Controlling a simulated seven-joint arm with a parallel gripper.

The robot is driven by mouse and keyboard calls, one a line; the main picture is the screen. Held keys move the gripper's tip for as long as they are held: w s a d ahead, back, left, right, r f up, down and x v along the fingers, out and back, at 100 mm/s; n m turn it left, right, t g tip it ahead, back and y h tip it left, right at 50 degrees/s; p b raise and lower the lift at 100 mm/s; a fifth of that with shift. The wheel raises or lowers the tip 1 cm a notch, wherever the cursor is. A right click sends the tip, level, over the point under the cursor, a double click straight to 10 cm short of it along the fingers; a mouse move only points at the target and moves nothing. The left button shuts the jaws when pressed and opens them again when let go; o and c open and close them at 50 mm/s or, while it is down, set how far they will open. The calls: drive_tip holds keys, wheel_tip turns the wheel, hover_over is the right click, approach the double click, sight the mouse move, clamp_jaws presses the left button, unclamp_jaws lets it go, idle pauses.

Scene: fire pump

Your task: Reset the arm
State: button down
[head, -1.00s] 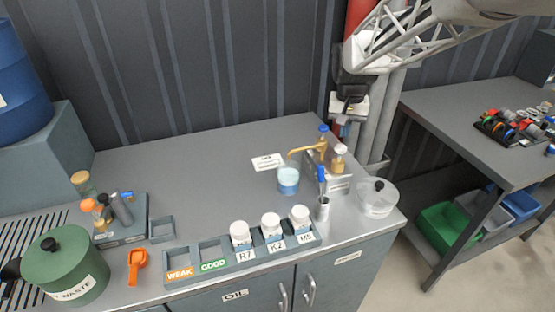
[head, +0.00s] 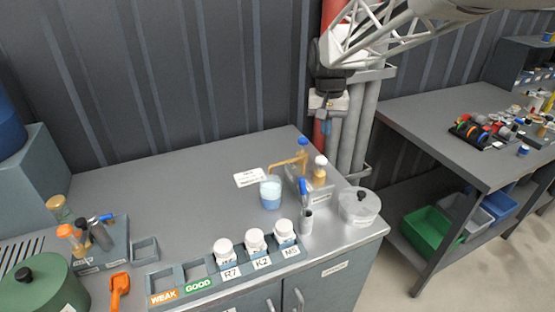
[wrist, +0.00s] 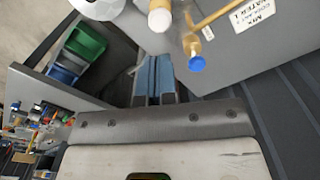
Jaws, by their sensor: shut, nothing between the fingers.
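My gripper (head: 325,126) hangs in the air in the head view, past the back right corner of the grey bench (head: 160,175), in front of the red and grey pipes. In the wrist view my gripper's blue-grey fingers (wrist: 154,78) lie side by side, shut with nothing between them. My white lattice arm reaches in from the upper right of the head view. The fingers are apart from the bottles on the bench.
Three white jars (head: 255,239) sit in a labelled rack. A second table (head: 425,115) stands right.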

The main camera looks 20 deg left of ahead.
drive_tip(key=s+d+r+m+t, duration=0.1)
drive_tip(key=s+d+r, duration=0.1)
drive_tip(key=s+d, duration=0.7)
drive_tip(key=s+d+r+m, duration=0.15)
drive_tip(key=s+d, duration=0.45)
drive_tip(key=d, duration=0.7)
drive_tip(key=s+d+f, duration=0.2)
drive_tip(key=s+d, duration=0.3)
drive_tip(key=s, duration=0.4)
drive_tip(key=s+d+f+t, duration=0.1)
drive_tip(key=s+d+f, duration=0.1)
drive_tip(key=s+d, duration=0.4)
drive_tip(key=s, duration=0.2)
drive_tip(key=shift+s+m+t, duration=0.3)
drive_tip(key=shift+s+m, duration=0.05)
drive_tip(key=shift+s, duration=0.05)
